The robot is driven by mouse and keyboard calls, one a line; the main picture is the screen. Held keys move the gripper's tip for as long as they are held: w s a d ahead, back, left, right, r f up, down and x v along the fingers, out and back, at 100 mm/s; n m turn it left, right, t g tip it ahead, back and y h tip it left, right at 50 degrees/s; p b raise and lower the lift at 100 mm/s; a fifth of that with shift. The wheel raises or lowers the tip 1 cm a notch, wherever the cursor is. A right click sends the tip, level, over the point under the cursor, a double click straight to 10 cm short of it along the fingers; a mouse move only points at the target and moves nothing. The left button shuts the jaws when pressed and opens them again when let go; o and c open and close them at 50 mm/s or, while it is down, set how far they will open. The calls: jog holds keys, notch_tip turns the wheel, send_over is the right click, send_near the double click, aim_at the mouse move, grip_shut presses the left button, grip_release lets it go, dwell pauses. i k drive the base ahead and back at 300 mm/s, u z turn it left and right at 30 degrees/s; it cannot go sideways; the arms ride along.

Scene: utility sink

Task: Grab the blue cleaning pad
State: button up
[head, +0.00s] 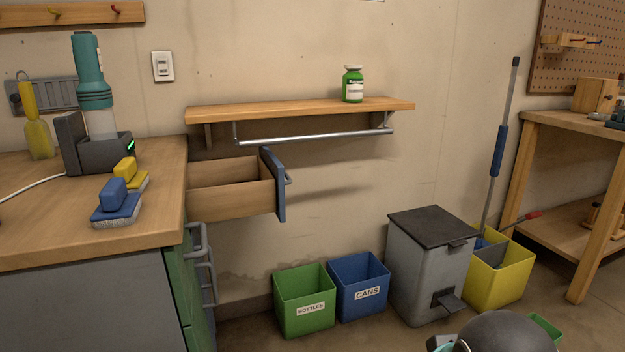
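The blue cleaning pad (117,205) lies on the wooden counter at the left, near the counter's front right corner. It has a raised blue handle block, a blue body and a pale grey scrubbing underside. A similar yellow pad (128,172) lies just behind it, partly hidden by the blue one. My gripper is not in view, and nothing is seen touching the blue pad.
A dark charging dock with a teal device (92,85) stands behind the pads. An open drawer (233,188) juts out right of the wooden counter (40,220). Green (304,300) and blue (360,285) bins and a grey pedal bin (430,265) stand on the floor.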

aim_at(117, 207)
jog(key=z, duration=0.35)
jog(key=i, duration=1.95)
jog(key=u, duration=1.55)
jog(key=k, duration=1.4)
jog(key=u, duration=0.75)
